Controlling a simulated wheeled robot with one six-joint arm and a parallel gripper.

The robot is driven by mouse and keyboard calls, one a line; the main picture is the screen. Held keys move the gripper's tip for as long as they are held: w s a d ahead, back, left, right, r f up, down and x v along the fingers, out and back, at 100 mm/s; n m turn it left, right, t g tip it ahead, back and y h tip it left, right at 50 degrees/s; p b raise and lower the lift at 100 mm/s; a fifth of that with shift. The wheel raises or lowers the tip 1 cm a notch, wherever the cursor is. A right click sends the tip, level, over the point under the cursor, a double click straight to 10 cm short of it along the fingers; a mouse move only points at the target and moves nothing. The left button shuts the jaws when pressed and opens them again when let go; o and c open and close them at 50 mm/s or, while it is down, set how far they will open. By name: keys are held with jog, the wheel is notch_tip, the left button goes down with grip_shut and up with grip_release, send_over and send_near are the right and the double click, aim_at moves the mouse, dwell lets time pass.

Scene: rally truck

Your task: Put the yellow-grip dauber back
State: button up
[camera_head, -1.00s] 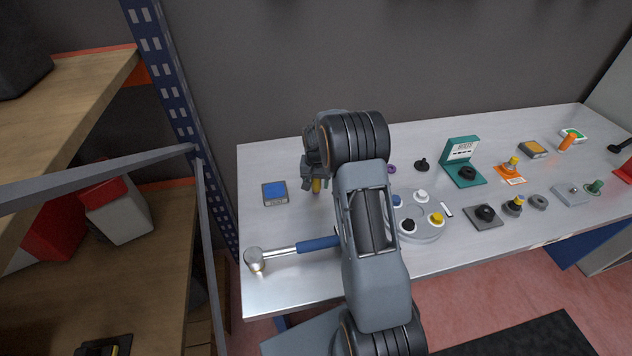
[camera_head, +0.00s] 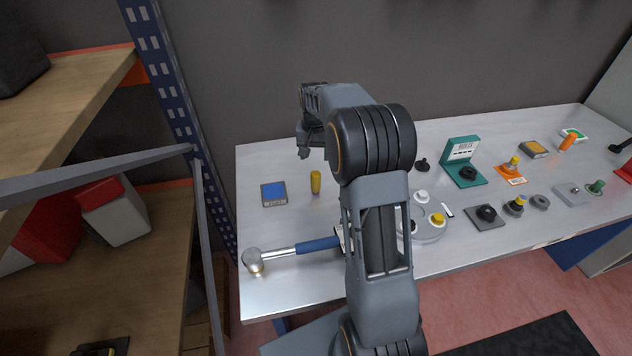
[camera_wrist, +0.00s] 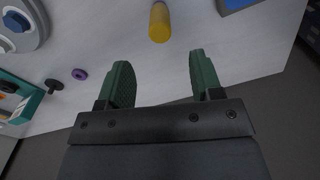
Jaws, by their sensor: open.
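A yellow upright cylinder (camera_head: 315,182), which looks like the yellow-grip dauber, stands on the left part of the grey table, just right of a blue-topped pad (camera_head: 274,194). In the wrist view the yellow cylinder (camera_wrist: 160,22) is ahead of the fingers, near the top edge, and not between them. My gripper (camera_head: 303,153) is open and empty, above and behind the cylinder on the wall side. Its two green fingers (camera_wrist: 158,78) are spread wide in the wrist view.
A hammer (camera_head: 297,249) with a blue handle lies at the front left. A round grey holder (camera_head: 432,232) with coloured knobs is partly hidden by my arm. A teal stand (camera_head: 463,168) and several small parts fill the right. A blue rack post (camera_head: 165,85) stands left.

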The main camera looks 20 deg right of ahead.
jog(key=s+a+r+n+t, duration=0.1)
jog(key=s+a+r+n, duration=0.1)
jog(key=s+a+r, duration=0.35)
jog(key=s+a+r+n+t, duration=0.1)
jog(key=s+a+r, duration=0.15)
jog(key=s, duration=0.55)
jog(key=s+a+f+n+t, duration=0.1)
jog(key=s+a+n+t, duration=0.1)
jog(key=s, duration=0.9)
jog(key=shift+a+f+n, duration=0.3)
jog(key=shift+f, duration=0.1)
